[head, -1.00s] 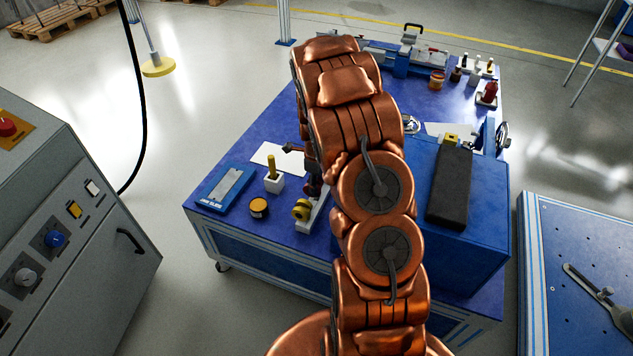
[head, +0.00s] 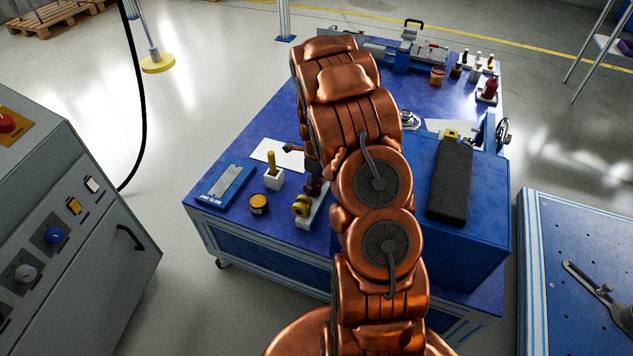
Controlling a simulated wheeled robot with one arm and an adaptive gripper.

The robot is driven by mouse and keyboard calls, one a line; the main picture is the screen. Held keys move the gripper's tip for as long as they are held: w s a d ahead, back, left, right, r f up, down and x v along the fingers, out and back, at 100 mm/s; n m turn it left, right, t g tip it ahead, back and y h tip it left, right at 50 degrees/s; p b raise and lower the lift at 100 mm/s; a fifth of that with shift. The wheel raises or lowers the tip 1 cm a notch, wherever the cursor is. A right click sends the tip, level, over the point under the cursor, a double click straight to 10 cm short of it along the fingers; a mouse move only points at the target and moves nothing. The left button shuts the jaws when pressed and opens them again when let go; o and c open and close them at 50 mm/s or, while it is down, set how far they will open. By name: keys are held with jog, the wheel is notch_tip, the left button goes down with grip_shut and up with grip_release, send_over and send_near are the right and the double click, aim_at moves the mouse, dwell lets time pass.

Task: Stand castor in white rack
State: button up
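A white rack (head: 316,211) lies on the blue table, a narrow strip partly hidden behind my arm. A yellow castor wheel with a dark centre (head: 301,205) shows at the rack's near left end. I cannot tell whether it stands in the rack or is only in front of it. My gripper (head: 313,186) is just behind the wheel and above the rack, mostly covered by my copper arm. Its fingertips are not clear, so neither its opening nor any hold on the castor can be made out.
Left of the rack are a round yellow-and-black tin (head: 258,204), a white block with a yellow handle (head: 272,178) and a blue tray (head: 226,185). A blue box with a black pad (head: 451,180) stands to the right. A grey control cabinet (head: 75,240) is at left.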

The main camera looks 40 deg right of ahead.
dwell(0.3)
notch_tip(320, 180, up, 12)
dwell(0.6)
dwell(0.4)
jog(key=s+a+r+n+g, duration=0.1)
jog(key=s+a+r+n, duration=0.9)
jog(key=s+a+n, duration=0.5)
jog(key=s+a+r+n+g, duration=0.1)
jog(key=s+a+n, duration=0.4)
jog(key=s+n, duration=0.3)
jog(key=s+a+r+n+g, duration=0.1)
jog(key=s+a+r+n, duration=0.1)
jog(key=s+a+n, duration=0.6)
jog(key=s+d+r+m+t+p, duration=0.1)
jog(key=d+r+p, duration=0.2)
jog(key=r+p, duration=1.4)
notch_tip(320, 180, up, 2)
jog(key=shift+s+p, duration=0.15)
jog(key=shift+p, duration=0.25)
